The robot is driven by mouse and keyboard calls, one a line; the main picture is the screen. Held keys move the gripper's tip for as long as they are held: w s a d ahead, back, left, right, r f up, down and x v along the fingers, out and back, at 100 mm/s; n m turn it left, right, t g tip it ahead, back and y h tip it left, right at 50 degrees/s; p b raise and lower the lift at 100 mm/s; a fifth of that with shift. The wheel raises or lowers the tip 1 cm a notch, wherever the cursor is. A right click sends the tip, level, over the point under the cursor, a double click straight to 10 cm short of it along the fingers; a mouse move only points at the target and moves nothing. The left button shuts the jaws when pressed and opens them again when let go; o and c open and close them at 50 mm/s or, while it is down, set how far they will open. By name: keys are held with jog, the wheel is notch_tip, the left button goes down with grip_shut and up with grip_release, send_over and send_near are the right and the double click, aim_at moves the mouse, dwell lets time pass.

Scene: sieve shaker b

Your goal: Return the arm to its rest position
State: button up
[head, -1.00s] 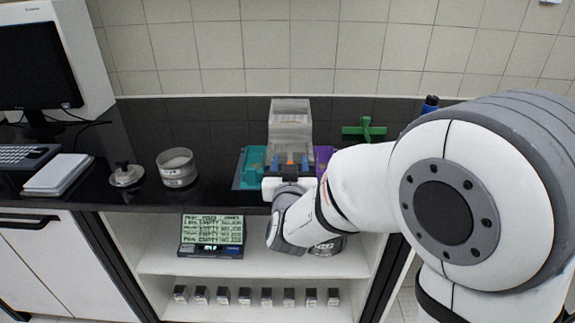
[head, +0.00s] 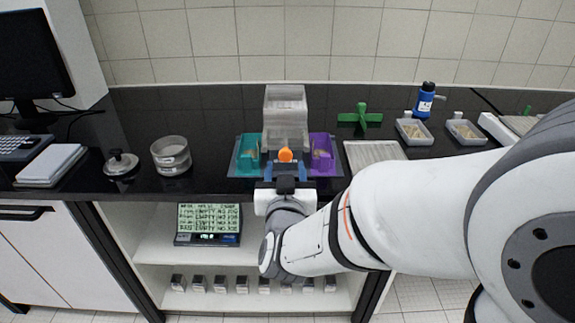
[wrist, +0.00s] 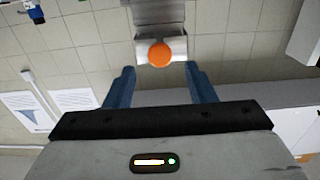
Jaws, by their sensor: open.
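My gripper (head: 285,187) is in front of the counter's middle, its fingers pointing toward a clear box-like device (head: 286,108) with an orange round knob (head: 285,155). In the wrist view my gripper (wrist: 160,85) is open, with two blue fingers spread and nothing between them. The orange knob (wrist: 160,55) shows beyond the fingertips, apart from them. My arm reaches in from the right of the head view.
A teal tray (head: 247,158) and a purple tray (head: 322,155) flank the device. A metal sieve (head: 171,156), a lid (head: 122,164), a green cross-shaped piece (head: 360,117), a blue bottle (head: 425,101) and a light ribbed tray (head: 374,153) stand on the counter. A display (head: 208,224) sits on the shelf below.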

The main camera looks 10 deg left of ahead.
jog(key=shift+w+d+g, duration=0.2)
jog(key=shift+w+g, duration=0.05)
jog(key=shift+g, duration=0.05)
jog(key=s+d+f+g+p, duration=0.1)
jog(key=d+g+p, duration=0.2)
jog(key=d+g, duration=0.6)
jog(key=s+d+m+g+h+p, duration=0.1)
jog(key=s+d+g+h, duration=0.3)
jog(key=s+d, duration=1)
jog(key=d+m+g, duration=0.1)
jog(key=d, duration=0.3)
jog(key=shift+s+f+m, duration=0.3)
jog(key=shift+s+f, duration=0.05)
